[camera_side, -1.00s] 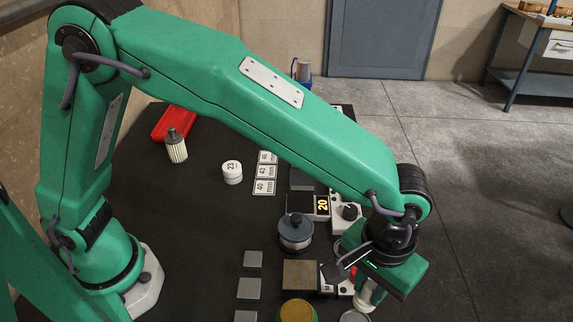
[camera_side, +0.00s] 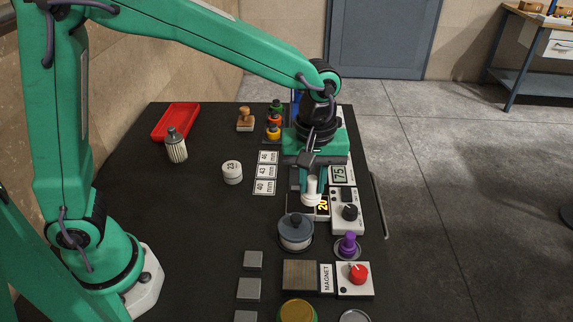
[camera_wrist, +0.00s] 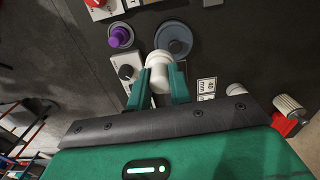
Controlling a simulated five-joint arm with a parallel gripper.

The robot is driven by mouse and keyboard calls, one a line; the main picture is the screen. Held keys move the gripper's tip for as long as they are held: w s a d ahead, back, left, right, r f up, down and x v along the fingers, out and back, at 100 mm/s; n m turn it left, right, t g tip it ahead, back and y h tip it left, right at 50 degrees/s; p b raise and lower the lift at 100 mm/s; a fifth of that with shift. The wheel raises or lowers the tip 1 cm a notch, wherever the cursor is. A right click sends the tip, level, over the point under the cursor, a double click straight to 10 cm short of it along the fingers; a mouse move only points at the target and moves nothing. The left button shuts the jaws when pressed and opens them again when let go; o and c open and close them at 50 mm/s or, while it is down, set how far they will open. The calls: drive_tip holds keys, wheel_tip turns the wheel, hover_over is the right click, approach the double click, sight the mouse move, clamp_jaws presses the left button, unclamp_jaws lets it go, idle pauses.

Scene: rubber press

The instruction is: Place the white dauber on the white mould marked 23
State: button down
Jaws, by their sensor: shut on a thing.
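The white dauber (camera_side: 311,191) is held upright between the fingers of my gripper (camera_side: 310,182), above the black table near the orange "20" display. In the wrist view, my gripper (camera_wrist: 160,82) is shut on the dauber (camera_wrist: 159,68), its rounded white end pointing away from the camera. The white mould marked 23 (camera_side: 232,172) is a short round disc standing on the table, left of my gripper and apart from the dauber. It also shows in the wrist view (camera_wrist: 236,90), partly cut off by my gripper body.
Size plates (camera_side: 266,171) marked 40, 43 and 46 mm lie between the mould and my gripper. A grey lidded pot (camera_side: 295,232) stands in front of the dauber. A ribbed cylinder (camera_side: 176,150) and red tray (camera_side: 176,121) are at left. Table around the mould's front is clear.

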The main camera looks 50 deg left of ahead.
drive_tip(key=s+a+r+n, duration=0.2)
drive_tip(key=a+n, duration=0.6)
drive_tip(key=a, duration=0.9)
drive_tip(key=shift+s+a+n, duration=0.15)
drive_tip(key=shift+s+n, duration=0.25)
drive_tip(key=shift+s, duration=0.1)
hover_over(232, 166)
wheel_tip(232, 166, down, 7)
drive_tip(key=shift+r, duration=0.1)
drive_tip(key=shift+f, duration=2.05)
drive_tip(key=shift+f, duration=0.15)
drive_tip(key=c, duration=1.3)
unclamp_jaws()
